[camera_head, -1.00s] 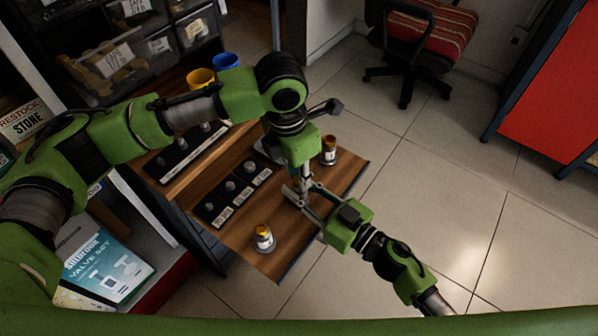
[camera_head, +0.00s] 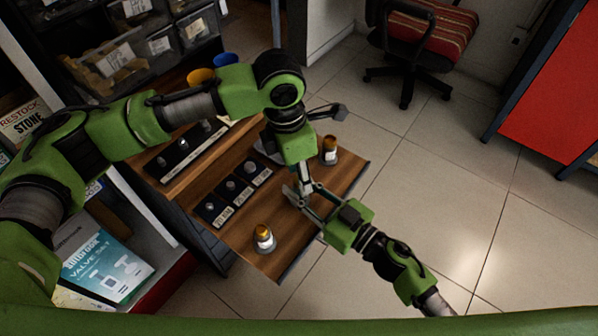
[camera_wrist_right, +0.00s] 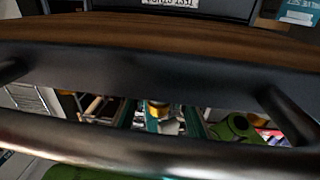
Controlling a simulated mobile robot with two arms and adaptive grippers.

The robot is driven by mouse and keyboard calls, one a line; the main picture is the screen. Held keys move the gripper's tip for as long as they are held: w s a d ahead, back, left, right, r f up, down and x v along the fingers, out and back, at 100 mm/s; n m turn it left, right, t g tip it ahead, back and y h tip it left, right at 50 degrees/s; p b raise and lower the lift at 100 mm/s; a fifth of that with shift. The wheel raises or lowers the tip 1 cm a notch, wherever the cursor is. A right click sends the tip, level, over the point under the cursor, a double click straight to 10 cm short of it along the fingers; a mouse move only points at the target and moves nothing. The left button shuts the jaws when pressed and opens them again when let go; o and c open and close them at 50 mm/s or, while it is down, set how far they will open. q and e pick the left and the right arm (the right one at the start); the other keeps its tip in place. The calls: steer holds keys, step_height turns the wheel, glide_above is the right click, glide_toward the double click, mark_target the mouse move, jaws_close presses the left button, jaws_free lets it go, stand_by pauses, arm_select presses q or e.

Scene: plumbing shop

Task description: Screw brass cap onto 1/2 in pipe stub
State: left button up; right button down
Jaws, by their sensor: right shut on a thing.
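My left gripper (camera_head: 305,182) comes in from the upper left and points down over the front board of the bench. Its fingers are small, and I cannot tell whether they are open or shut. My right gripper (camera_head: 307,199) comes in from the lower right, with its fingertips just below the left one. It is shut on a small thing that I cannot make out. The grippers overlap in the picture, and I cannot tell if they touch. I cannot pick out the brass cap or the pipe stub with certainty. Dark bars cover most of the right wrist view.
Orange-topped containers stand on the wooden bench (camera_head: 285,260), one near the front (camera_head: 263,238) and one at the right (camera_head: 330,148). Black labelled holders (camera_head: 212,210) with metal fittings lie to the left. A blue cup (camera_head: 226,60) stands behind. Open floor is at the right.

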arm_select(q)
step_height(320, 180, up, 4)
steer(key=shift+r, duration=0.2)
steer(key=shift+c, duration=0.5)
